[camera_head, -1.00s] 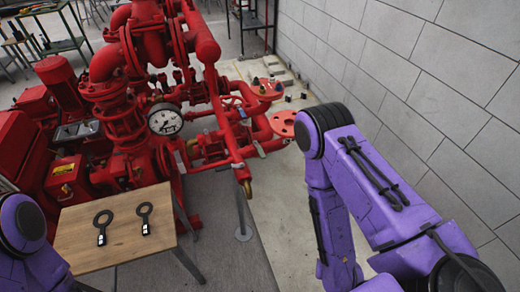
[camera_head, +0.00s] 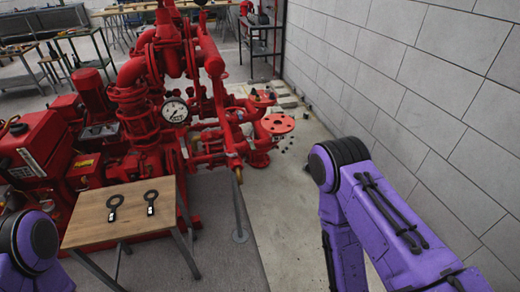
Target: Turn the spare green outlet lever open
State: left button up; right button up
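The red fire pumpset (camera_head: 140,110) stands ahead, left of centre, with a round white pressure gauge (camera_head: 175,110) on its front. Its outlet pipes run to a red flange (camera_head: 278,123) on the right and a small brass-coloured fitting (camera_head: 235,162) low at the front. I cannot make out a green lever at this size. My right arm (camera_head: 375,205) comes in at the lower right and my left arm (camera_head: 32,242) at the lower left. Both grippers are out of view.
A wooden table (camera_head: 85,220) stands in front of the pumpset with two dark ring-ended tools (camera_head: 114,203) (camera_head: 151,197) on it. A grey block wall (camera_head: 440,100) runs along the right. Benches stand at the back.

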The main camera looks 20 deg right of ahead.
aim_at(252, 147)
jog(key=z, duration=0.45)
jog(key=i, duration=0.55)
jog(key=z, duration=0.35)
